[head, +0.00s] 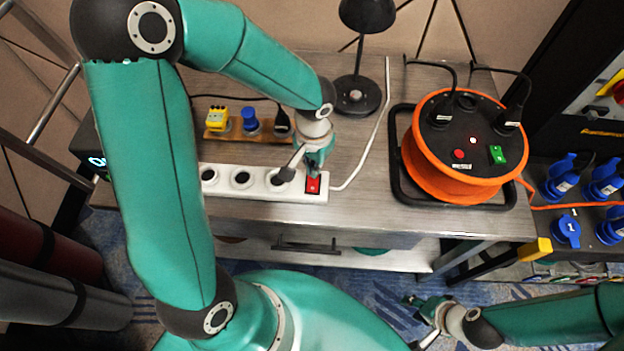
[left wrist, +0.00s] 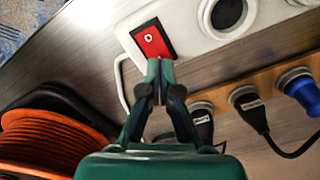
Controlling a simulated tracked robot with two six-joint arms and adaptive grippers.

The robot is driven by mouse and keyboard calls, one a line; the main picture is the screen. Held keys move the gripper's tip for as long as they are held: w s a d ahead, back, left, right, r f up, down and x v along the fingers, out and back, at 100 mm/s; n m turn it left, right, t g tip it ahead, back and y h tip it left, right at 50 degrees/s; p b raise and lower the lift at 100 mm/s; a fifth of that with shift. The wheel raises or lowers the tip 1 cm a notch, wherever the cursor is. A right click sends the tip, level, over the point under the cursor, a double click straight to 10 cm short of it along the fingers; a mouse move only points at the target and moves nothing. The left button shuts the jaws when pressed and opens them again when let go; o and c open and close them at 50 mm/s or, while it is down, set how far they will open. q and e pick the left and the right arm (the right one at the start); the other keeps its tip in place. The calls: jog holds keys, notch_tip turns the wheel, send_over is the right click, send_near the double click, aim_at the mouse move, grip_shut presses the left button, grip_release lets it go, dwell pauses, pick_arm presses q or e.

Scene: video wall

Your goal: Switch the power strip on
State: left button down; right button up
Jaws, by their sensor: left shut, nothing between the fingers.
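The white power strip (head: 225,197) lies along the front of the grey table, with several round sockets and a red rocker switch (head: 313,187) at its right end. In the left wrist view the red switch (left wrist: 151,42) sits in a black frame with a small pale mark; I cannot tell which way it is tipped. My left gripper (head: 315,172) is shut and empty, its fingertips (left wrist: 160,64) at the switch's edge; whether they touch it is unclear. My right gripper (head: 412,301) is low, in front of the table, away from the strip; its fingers are too small to judge.
An orange cable reel (head: 450,185) stands right of the strip. Behind the strip is a wooden board (head: 265,135) with plugs. A black lamp (head: 357,92) stands at the back. A white cable (head: 373,140) runs from the strip's right end. Blue plugs (head: 566,231) are at far right.

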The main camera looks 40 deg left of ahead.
pick_arm(q)
jog(key=shift+f+b, duration=1.05)
dwell(0.4)
jog(key=shift+r, duration=0.1)
jog(key=shift+r+p, duration=2.45)
jog(key=shift+r, duration=1)
